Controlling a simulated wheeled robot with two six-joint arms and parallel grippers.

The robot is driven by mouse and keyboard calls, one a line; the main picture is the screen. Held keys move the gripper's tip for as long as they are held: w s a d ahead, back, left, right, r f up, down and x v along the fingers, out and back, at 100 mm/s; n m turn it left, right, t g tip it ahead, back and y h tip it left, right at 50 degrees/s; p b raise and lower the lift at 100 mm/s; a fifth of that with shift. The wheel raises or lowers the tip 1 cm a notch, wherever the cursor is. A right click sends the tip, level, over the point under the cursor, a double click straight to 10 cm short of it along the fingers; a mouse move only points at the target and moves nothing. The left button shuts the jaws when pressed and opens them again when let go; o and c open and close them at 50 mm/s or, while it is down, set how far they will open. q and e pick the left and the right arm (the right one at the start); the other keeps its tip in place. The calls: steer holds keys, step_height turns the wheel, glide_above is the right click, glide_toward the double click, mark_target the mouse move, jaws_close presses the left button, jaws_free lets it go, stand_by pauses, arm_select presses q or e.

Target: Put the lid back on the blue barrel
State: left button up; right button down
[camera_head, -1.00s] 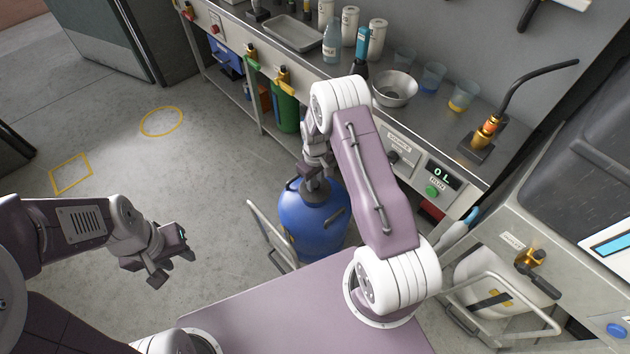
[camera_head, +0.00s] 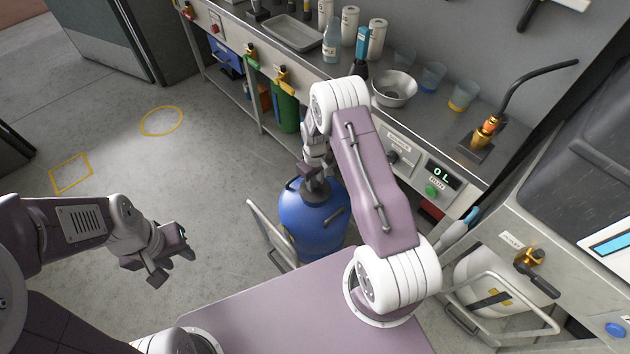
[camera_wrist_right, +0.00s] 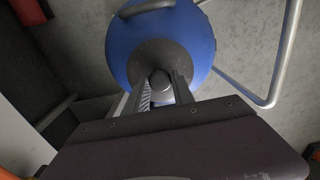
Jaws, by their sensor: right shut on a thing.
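The blue barrel (camera_head: 312,232) stands on the floor on a metal-framed trolley, behind the mauve surface at the bottom of the head view. It also shows in the right wrist view (camera_wrist_right: 202,42). My right gripper (camera_wrist_right: 160,84) is over the barrel's top, pointing down, and shut on the knob of the round dark grey lid (camera_wrist_right: 150,55). The lid (camera_head: 316,196) lies over the middle of the barrel's top. I cannot tell whether it is seated or slightly above the opening. My left gripper (camera_head: 172,264) is open and empty, left of the barrel over bare floor.
A steel bench (camera_head: 310,68) with bottles, cups and a metal bowl (camera_head: 394,89) runs behind the barrel. A green cylinder (camera_head: 287,112) stands under it. A trolley handle (camera_head: 268,232) rises at the barrel's left. The floor at left is clear, with yellow markings.

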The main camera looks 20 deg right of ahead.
stand_by(0.6)
steer(key=c, duration=0.5)
jaws_free()
steer(key=shift+r+p, duration=3.1)
steer(key=shift+r, duration=0.4)
jaws_close()
